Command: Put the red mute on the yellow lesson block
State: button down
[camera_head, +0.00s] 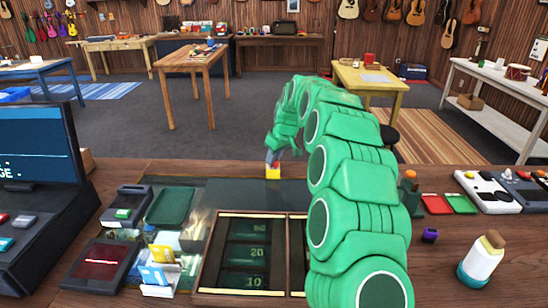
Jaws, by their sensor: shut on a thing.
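The yellow lesson block (273,173) is a small yellow cube near the far edge of the wooden counter, just left of my arm. My gripper (272,158) points down directly over it at the end of the green arm. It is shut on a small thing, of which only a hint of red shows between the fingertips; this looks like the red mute. The mute is mostly hidden by the fingers. I cannot tell whether it touches the top of the block or is a little above it.
A compartment tray (206,262) and a green tray (170,207) lie on the counter's near side. A monitor (38,143) stands left. A white bottle (481,262) and a small purple thing (430,235) stand right. My arm covers the counter's middle right.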

jog(key=shift+f, duration=0.1)
jog(key=c, duration=1)
grip_release()
jog(key=v, duration=1.2)
jog(key=s+d+r+m+g, duration=0.1)
jog(key=s+d+r, duration=0.15)
jog(key=s, duration=0.95)
jog(key=s+d+f+m+g+h, duration=0.1)
jog(key=s+d, duration=0.3)
jog(key=s, duration=1.1)
jog(key=s+d+f+m+g+h, duration=0.1)
jog(key=s+d+f+m, duration=0.3)
jog(key=s, duration=1.2)
jog(key=s+d+f+m+g+h, duration=0.1)
jog(key=s+d+f+m, duration=0.1)
jog(key=s, duration=1.3)
jog(key=shift+s+d+f+m+g, duration=0.1)
jog(key=shift+d+m+g, duration=0.15)
jog(key=shift+d, duration=0.4)
jog(key=shift+s+d+f+m+g, duration=0.15)
jog(key=shift+d+m, duration=0.1)
jog(key=shift+d, duration=0.4)
jog(key=shift+r, duration=0.1)
